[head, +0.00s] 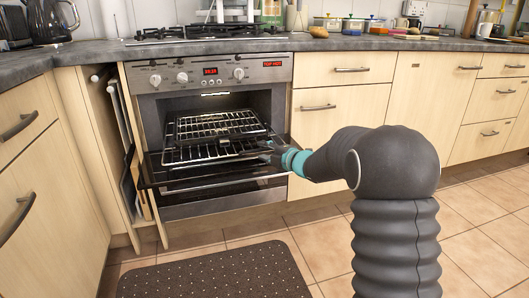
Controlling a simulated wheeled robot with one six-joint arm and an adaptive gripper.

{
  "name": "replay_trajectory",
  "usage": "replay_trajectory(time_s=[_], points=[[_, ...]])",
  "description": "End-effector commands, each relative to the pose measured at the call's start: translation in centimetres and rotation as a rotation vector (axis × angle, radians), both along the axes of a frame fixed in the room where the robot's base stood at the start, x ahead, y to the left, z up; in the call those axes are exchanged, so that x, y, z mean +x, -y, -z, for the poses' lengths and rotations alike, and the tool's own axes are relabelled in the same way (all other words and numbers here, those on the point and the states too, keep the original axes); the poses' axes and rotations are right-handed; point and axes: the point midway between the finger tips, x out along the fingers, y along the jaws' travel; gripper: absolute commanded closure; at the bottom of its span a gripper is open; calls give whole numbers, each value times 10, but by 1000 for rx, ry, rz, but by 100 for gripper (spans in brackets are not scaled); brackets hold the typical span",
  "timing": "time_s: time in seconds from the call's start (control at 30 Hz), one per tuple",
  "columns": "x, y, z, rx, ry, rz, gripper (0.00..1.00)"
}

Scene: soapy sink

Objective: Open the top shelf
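The oven (216,70) is open, with its dark door (225,174) lowered at the front. A wire shelf (212,126) is in the oven cavity and appears to reach out towards the opening. Its bars overlap what looks like a second rack lower down, so the two are hard to separate. My gripper (266,146) is at the right side of the oven opening, close to the right front of the shelves. It is dark and small against the racks. I cannot tell whether it touches a shelf or whether its fingers are open or shut.
A narrow pull-out cabinet (127,140) stands open left of the oven. Wooden drawers (345,68) and cupboards flank the oven. A dark dotted mat (215,272) lies on the tiled floor in front. The worktop (400,44) holds jars and food.

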Motion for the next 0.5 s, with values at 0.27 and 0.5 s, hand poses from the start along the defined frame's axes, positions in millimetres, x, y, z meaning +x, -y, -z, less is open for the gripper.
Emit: replay_trajectory(time_s=[0.27, 0.5], points=[[-28, 23, -8, 0, 1, 2, 63], [-64, 52, -16, 0, 1, 1, 63]])
